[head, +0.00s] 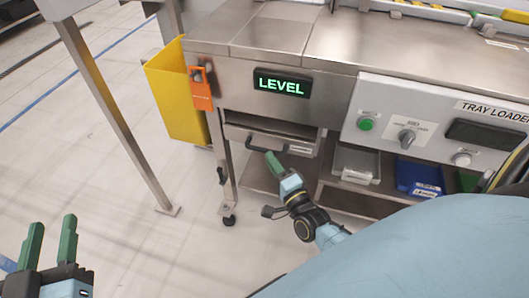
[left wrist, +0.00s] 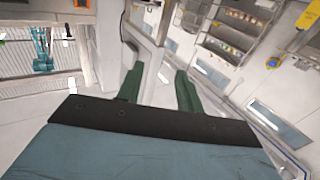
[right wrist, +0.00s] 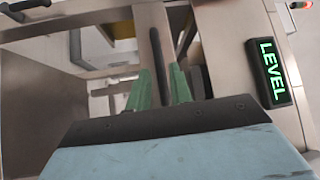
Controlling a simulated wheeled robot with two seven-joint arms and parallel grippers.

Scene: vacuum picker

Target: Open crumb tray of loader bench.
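The crumb tray (head: 236,133) is a metal drawer below the green LEVEL display on the bench. A dark gap shows above its front. Its black bar handle (head: 254,147) runs across the front and also shows in the right wrist view (right wrist: 156,48). My right gripper (head: 270,158) is at this handle. In the right wrist view its green fingers (right wrist: 160,80) stand close together with the bar between them; they appear shut on it, though contact is partly hidden. My left gripper (head: 51,240) is open and empty, over the floor at the lower left, away from the bench.
The LEVEL display (head: 282,84) is above the tray. A control panel (head: 430,125) is at right, over a shelf with a grey bin (head: 356,164) and a blue bin (head: 418,177).

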